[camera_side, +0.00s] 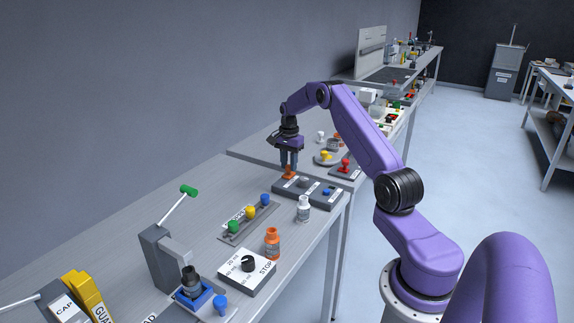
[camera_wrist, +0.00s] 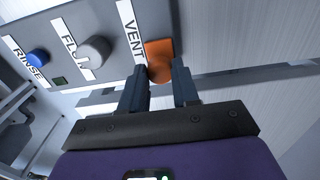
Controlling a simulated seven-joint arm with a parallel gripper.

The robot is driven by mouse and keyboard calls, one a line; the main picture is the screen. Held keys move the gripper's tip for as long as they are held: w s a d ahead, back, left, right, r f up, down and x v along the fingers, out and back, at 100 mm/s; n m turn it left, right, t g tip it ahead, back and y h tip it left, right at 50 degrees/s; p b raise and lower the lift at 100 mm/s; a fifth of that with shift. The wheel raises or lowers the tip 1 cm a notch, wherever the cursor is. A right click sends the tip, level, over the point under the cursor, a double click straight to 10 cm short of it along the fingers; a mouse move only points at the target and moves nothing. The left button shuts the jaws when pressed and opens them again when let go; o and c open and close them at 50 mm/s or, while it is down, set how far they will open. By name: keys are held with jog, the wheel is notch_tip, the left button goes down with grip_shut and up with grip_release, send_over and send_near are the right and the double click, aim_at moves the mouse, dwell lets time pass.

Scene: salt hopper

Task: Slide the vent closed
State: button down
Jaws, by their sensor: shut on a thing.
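The vent slider is an orange piece (camera_wrist: 159,50) beside the white VENT label (camera_wrist: 131,32) on a grey control panel (camera_wrist: 95,17). In the side view the orange slider (camera_side: 288,173) shows at the far left end of the panel (camera_side: 309,191). My gripper (camera_side: 288,165) points down over it. In the wrist view my gripper (camera_wrist: 160,75) has its two dark fingers on either side of the slider's lower orange part, shut on it. The fingers hide part of the slider and its track.
The same panel carries a grey knob (camera_wrist: 95,52) and a blue RINSE button (camera_wrist: 37,57). A white bottle (camera_side: 304,209) stands close to the panel's front. A strip with green, yellow and blue knobs (camera_side: 249,212) lies to the left. Bare bench lies behind the panel.

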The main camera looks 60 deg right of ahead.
jog(key=shift+d+r, duration=0.1)
jog(key=shift+d, duration=0.2)
jog(key=c, duration=0.9)
grip_release()
jog(key=shift+c, duration=0.2)
jog(key=shift+o, duration=0.7)
jog(key=shift+a, duration=0.1)
notch_tip(320, 180, up, 17)
jog(key=shift+r, duration=0.2)
